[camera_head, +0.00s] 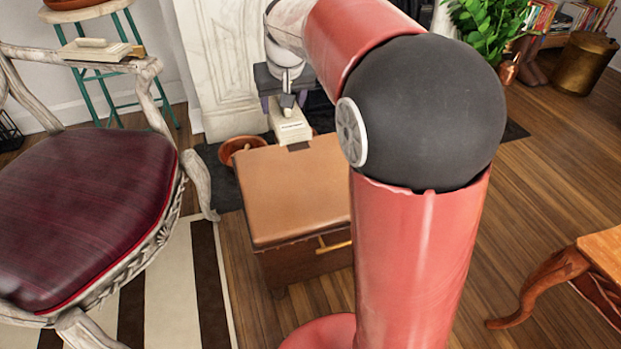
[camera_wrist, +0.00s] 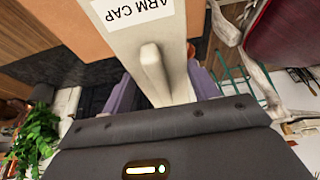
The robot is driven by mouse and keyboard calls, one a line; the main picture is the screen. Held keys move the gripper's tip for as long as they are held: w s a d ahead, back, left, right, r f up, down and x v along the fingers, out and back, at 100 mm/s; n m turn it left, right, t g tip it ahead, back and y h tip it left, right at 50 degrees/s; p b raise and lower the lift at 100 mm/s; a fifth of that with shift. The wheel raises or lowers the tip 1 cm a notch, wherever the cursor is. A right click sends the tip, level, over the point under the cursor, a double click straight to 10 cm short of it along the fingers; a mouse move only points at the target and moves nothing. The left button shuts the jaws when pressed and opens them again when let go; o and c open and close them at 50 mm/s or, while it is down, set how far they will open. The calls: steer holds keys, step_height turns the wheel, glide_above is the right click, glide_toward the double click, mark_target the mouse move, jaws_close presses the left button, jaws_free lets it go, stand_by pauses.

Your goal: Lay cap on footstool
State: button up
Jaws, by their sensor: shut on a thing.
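The cap (camera_head: 290,128) is a cream block with a raised grip and a label; the wrist view shows "ARM CAP" on its label (camera_wrist: 138,12). My gripper (camera_head: 286,106) is shut on the cap's raised grip, with a purple finger on each side in the wrist view (camera_wrist: 155,82). The footstool (camera_head: 295,195) is a brown box with a tan padded top. The cap hangs at the footstool's far edge, with a dark shadow patch on the top just below it. I cannot tell whether the cap touches the top.
A carved armchair (camera_head: 85,205) with a dark red seat stands left; a similar cream piece (camera_head: 95,50) lies on its arm. A terracotta bowl (camera_head: 240,147) sits behind the footstool. A wooden table (camera_head: 600,250) is at right. The footstool's top is otherwise bare.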

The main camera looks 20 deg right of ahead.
step_height(320, 180, down, 19)
steer(key=b, duration=0.4)
steer(key=shift+f, duration=0.15)
steer(key=shift+f, duration=0.1)
steer(key=o, duration=1)
steer(key=shift+c, duration=0.2)
